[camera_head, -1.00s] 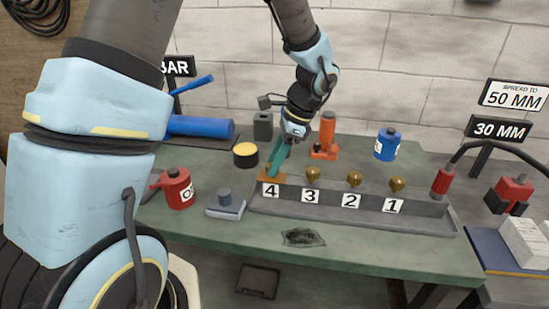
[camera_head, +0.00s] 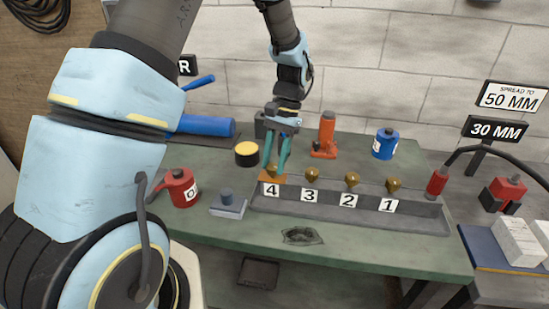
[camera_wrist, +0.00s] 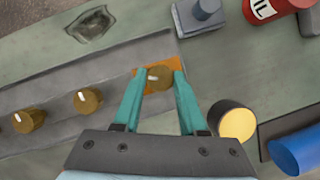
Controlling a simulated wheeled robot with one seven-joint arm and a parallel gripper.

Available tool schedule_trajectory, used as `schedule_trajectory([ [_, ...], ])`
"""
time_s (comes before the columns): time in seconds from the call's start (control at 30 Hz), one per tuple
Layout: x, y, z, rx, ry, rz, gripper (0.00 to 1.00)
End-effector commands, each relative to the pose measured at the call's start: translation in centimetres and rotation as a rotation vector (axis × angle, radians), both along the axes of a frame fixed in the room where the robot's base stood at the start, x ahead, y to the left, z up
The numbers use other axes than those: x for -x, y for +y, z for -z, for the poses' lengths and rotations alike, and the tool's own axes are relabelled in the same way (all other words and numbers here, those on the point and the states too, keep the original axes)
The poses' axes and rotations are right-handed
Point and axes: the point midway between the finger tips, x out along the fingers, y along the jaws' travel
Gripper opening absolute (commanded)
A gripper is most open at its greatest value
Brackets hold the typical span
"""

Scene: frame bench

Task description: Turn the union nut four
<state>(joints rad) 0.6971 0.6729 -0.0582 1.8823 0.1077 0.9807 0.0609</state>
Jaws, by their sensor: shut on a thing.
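Union nut four (camera_head: 271,171) is a brass knob-like nut on an orange patch (camera_wrist: 143,72) at the left end of the grey tray (camera_head: 425,222), behind the label 4 (camera_head: 271,190). My gripper (camera_head: 278,172) points down at it with teal fingers. In the wrist view, nut four (camera_wrist: 160,80) sits between the fingertips of my gripper (camera_wrist: 162,73), which is shut on its sides. A short white mark shows on the nut's top. In the head view the fingers partly hide the nut.
Nuts three (camera_head: 311,175), two (camera_head: 352,179) and one (camera_head: 393,184) stand in a row to the right. A yellow-topped black tin (camera_head: 246,154), a red oil can (camera_head: 180,188), an orange jack (camera_head: 326,136) and a blue can (camera_head: 385,144) stand around. The front bench strip is mostly clear.

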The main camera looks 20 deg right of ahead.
Motion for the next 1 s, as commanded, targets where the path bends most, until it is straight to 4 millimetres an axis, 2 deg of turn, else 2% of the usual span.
schedule_trajectory([
  [0.4, -0.16, 0.06, -0.01, 0.003, -0.002, -0.203, 0.0],
  [0.97, -0.16, 0.03, 0.02, 0.003, -0.002, -0.234, 0.0],
  [1.0, -0.16, 0.03, 0.02, 0.003, -0.002, -0.234, 0.42],
])
